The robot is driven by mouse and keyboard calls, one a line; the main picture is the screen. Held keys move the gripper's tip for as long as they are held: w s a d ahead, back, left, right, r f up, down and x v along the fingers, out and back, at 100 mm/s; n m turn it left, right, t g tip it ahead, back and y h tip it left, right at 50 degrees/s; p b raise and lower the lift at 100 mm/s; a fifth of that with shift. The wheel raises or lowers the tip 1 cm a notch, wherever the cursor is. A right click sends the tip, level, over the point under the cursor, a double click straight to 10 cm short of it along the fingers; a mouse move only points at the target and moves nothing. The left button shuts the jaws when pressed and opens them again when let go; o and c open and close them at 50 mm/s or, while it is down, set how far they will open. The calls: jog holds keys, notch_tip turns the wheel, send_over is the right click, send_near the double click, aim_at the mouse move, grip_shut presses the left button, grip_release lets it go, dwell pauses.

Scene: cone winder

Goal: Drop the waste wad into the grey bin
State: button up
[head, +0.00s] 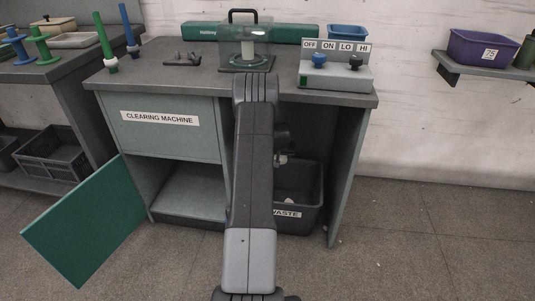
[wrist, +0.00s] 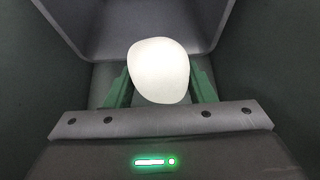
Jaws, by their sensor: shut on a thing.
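The waste wad (wrist: 158,68) is a rounded white lump in the wrist view. It sits between the green fingers of my gripper (wrist: 160,80), which is shut on it. The grey bin (head: 312,214), marked WASTE, stands on the floor under the right half of the bench. In the wrist view the bin's grey wall (wrist: 95,45) shows beyond the wad. In the head view my arm covers the bin's left part and my fingers cannot be made out. A small pale patch shows at the bin, too small to identify.
The clearing machine bench (head: 200,75) stands over the bin, with its right side panel (head: 350,165) close beside it. A green door (head: 85,222) hangs open at the left. A switch box (head: 335,75) and a clear-covered unit (head: 246,45) stand on top. Floor at the right is clear.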

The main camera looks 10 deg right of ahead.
jog(key=w+d+f, duration=0.2)
jog(key=d+f, duration=0.3)
jog(key=f, duration=0.4)
jog(key=shift+d+b, duration=0.2)
jog(key=shift+b, duration=0.1)
jog(key=shift+w, duration=0.1)
jog(key=o, duration=1)
jog(key=shift+r, duration=0.1)
jog(key=p+v, duration=0.2)
jog(key=v, duration=0.4)
jog(key=p+v, duration=0.1)
jog(key=v, duration=0.6)
jog(key=shift+a+r+p, duration=0.25)
jog(key=shift+p, duration=0.1)
